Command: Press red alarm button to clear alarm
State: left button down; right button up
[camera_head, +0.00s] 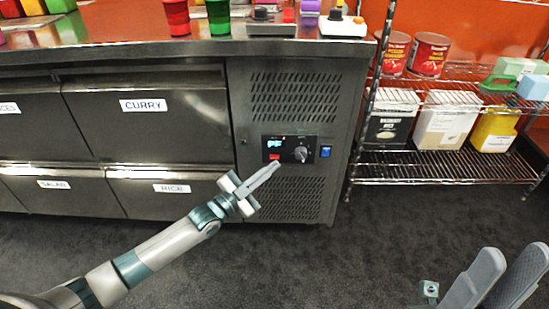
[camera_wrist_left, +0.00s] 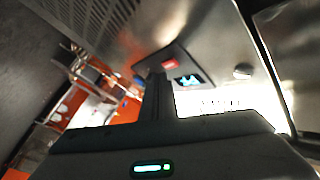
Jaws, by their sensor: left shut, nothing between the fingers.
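The dark control panel (camera_head: 312,143) is on the counter's steel front, with a lit display, a knob and a small red button (camera_head: 274,156) at its lower left. My left gripper (camera_head: 274,165) is shut and empty, its tips just below the red button in the head view. In the left wrist view the red button (camera_wrist_left: 169,64) shows just beyond the tips of the closed fingers (camera_wrist_left: 157,80). I cannot tell whether they touch it. My right gripper (camera_head: 503,278) is open and empty at the lower right, away from the counter.
A blue switch (camera_head: 326,152) sits at the panel's right end. Labelled drawers (camera_head: 143,125) lie to its left. A wire rack (camera_head: 440,165) with cans and boxes stands to the right. Cups and other items are on the countertop (camera_head: 200,48). The dark floor in front is clear.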

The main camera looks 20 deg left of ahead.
pick_arm(q)
jog(key=shift+w, duration=0.1)
jog(key=shift+w+a, duration=0.15)
jog(key=shift+w, duration=0.15)
jog(key=shift+w+a, duration=0.1)
jog(key=shift+w, duration=0.25)
dwell(0.9)
dwell(0.4)
jog(key=shift+s+d+p, duration=0.25)
jog(key=shift+s+p, duration=0.3)
jog(key=shift+s, duration=0.2)
